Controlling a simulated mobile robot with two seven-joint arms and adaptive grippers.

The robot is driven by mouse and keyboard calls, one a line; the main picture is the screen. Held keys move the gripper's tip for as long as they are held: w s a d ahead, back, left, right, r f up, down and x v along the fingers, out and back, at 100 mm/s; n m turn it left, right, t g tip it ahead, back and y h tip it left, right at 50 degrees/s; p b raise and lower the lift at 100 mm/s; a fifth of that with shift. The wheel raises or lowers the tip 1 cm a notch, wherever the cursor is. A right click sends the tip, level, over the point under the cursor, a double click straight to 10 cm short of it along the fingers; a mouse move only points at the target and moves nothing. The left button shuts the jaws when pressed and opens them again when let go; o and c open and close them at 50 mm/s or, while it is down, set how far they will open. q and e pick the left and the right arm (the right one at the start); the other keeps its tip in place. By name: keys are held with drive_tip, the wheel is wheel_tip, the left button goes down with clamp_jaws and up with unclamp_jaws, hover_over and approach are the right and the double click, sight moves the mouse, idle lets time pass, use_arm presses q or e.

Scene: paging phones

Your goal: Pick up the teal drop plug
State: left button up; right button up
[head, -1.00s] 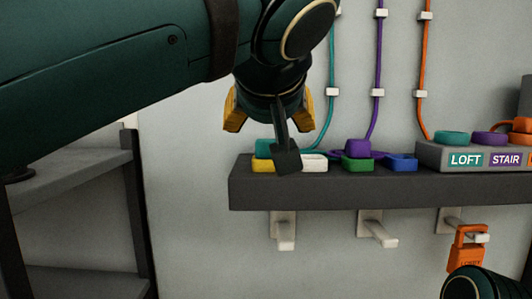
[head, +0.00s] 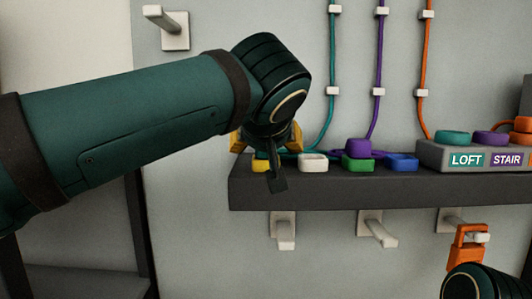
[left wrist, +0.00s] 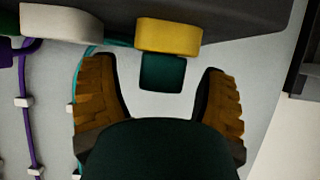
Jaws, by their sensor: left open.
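The teal drop plug shows in the left wrist view (left wrist: 163,73) as a dark teal block against the yellow socket (left wrist: 168,36). In the head view the plug is hidden behind my left gripper, and only a bit of the yellow socket (head: 260,163) shows. My left gripper (head: 266,140) is open at the left end of the shelf. In the left wrist view its two orange-padded fingers stand either side of the plug, with a gap on both sides. My right gripper is not in view.
The dark shelf (head: 330,188) also bears a white socket (head: 313,162), a green socket (head: 357,164) with a purple plug (head: 358,147), and a blue socket (head: 402,162). The teal cord (head: 332,60) runs up the wall. A grey labelled box (head: 432,155) stands right. White pegs (head: 283,233) jut out below.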

use_arm(q)
clamp_jaws()
wheel_tip(320, 180, up, 10)
drive_tip(key=p, duration=0.2)
drive_tip(key=shift+p, duration=0.4)
drive_tip(key=shift+r, duration=0.1)
idle(0.4)
drive_tip(key=shift+r+p, duration=0.4)
drive_tip(key=shift+r, duration=0.45)
